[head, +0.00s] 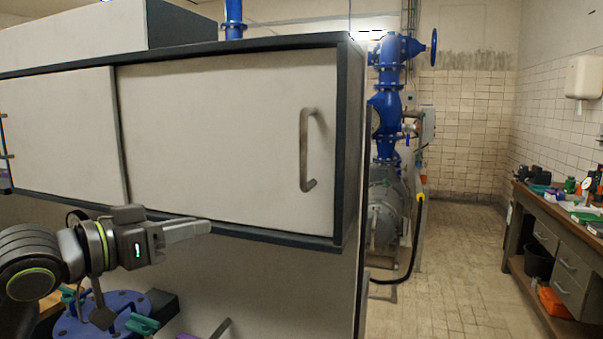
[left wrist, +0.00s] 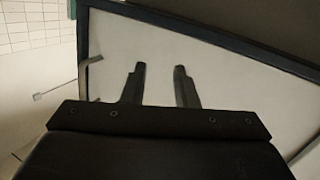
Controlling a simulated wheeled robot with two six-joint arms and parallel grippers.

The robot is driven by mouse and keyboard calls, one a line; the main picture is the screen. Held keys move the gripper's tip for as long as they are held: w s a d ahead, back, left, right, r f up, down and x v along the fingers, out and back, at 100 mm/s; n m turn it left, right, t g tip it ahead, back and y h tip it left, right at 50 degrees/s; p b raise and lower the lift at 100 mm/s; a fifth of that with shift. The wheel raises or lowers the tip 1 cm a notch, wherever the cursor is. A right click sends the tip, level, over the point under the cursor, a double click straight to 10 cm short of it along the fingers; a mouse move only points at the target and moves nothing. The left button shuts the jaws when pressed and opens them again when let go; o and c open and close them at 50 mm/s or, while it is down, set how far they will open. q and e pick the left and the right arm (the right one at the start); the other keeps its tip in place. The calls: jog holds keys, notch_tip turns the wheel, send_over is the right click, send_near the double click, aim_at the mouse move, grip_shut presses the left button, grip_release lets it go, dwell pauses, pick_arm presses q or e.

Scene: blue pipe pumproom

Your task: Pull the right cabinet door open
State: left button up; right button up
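The right cabinet door (head: 225,140) is an off-white panel in a dark frame and looks shut. Its grey metal bar handle (head: 306,150) stands upright near the door's right edge. My left gripper (head: 205,228) is in front of the cabinet, below and left of the handle, near the bottom edge of the frame, and apart from the handle. In the left wrist view its two fingers (left wrist: 160,70) are spread with nothing between them, with the pale door panel (left wrist: 215,80) behind them. My right gripper is in neither view.
The left cabinet door (head: 65,135) is beside the right one. A blue flanged part (head: 95,315) and other items lie below the cabinet. Blue pipework (head: 388,110) stands behind to the right. A workbench (head: 550,225) lines the right wall, with open tiled floor before it.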

pick_arm(q)
jog(key=s+d+r+m+g+h, duration=0.2)
jog(key=s+d+r+m+h, duration=0.15)
jog(key=s+r, duration=0.75)
jog(key=p, duration=0.2)
send_near(300, 146)
jog(key=shift+m, duration=0.35)
jog(key=p+x, duration=0.2)
jog(key=x, duration=0.8)
jog(key=shift+w+d+p, duration=0.2)
jog(key=shift+d+p, duration=0.05)
jog(key=shift+p, duration=0.1)
grip_shut()
